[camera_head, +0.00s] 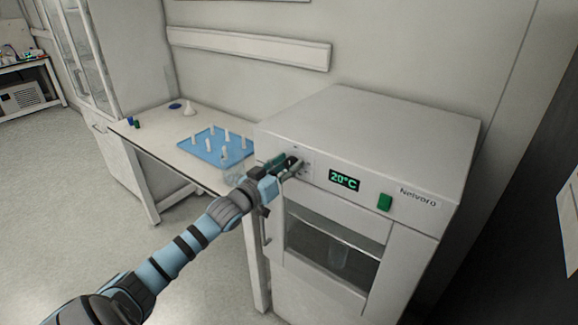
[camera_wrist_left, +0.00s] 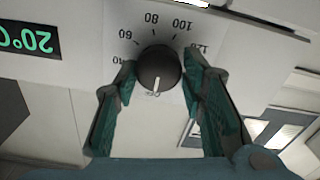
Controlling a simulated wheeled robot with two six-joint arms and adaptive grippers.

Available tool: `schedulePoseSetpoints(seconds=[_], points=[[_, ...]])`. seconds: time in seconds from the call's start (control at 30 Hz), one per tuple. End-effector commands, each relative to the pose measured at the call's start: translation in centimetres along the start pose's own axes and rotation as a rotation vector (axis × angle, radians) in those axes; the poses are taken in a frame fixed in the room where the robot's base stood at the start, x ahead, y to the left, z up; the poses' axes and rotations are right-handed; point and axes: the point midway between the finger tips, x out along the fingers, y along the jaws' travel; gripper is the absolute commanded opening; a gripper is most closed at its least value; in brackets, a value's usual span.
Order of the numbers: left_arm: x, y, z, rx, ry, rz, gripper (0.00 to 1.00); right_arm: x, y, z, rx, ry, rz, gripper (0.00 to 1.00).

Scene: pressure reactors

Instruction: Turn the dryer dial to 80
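The dryer (camera_head: 375,130) is a white box with a dark window in its door. Its green display (camera_head: 344,181) reads 20°C, and the display (camera_wrist_left: 30,40) appears upside down in the left wrist view. The black dial (camera_wrist_left: 160,68) has a white pointer mark aimed at the scale's low end, near 20. Scale numbers 40 to 120 run around it. My left gripper (camera_wrist_left: 160,75) is open, one teal finger on each side of the dial, with narrow gaps. In the head view the left gripper (camera_head: 287,163) hides the dial. My right gripper is not in view.
A white table (camera_head: 170,148) stands left of the dryer, with a blue tray (camera_head: 213,148) of several white pieces and a clear beaker (camera_head: 236,172). A green switch (camera_head: 384,202) sits right of the display. A door handle (camera_head: 264,228) is below my gripper.

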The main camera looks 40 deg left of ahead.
Motion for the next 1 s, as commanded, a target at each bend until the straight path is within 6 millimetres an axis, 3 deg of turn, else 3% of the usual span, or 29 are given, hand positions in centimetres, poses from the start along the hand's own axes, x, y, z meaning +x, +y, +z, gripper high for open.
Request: schedulePoseSetpoints(seconds=[0.03, 0.17, 0.57, 1.0], points=[[0.0, 0.0, 0.0, -0.001, 0.0, 0.0, 0.24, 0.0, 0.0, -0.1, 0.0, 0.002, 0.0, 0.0], [0.1, 0.1, 0.0, 0.0, -0.001, 0.001, 0.06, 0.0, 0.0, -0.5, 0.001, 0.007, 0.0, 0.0], [0.1, 0.2, 0.1, 0.05, -0.002, 0.003, 0.06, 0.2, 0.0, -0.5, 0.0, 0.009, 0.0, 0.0], [0.1, 0.2, 0.3, 0.366, -0.002, 0.003, 0.06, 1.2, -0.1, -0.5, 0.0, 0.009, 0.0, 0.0]])
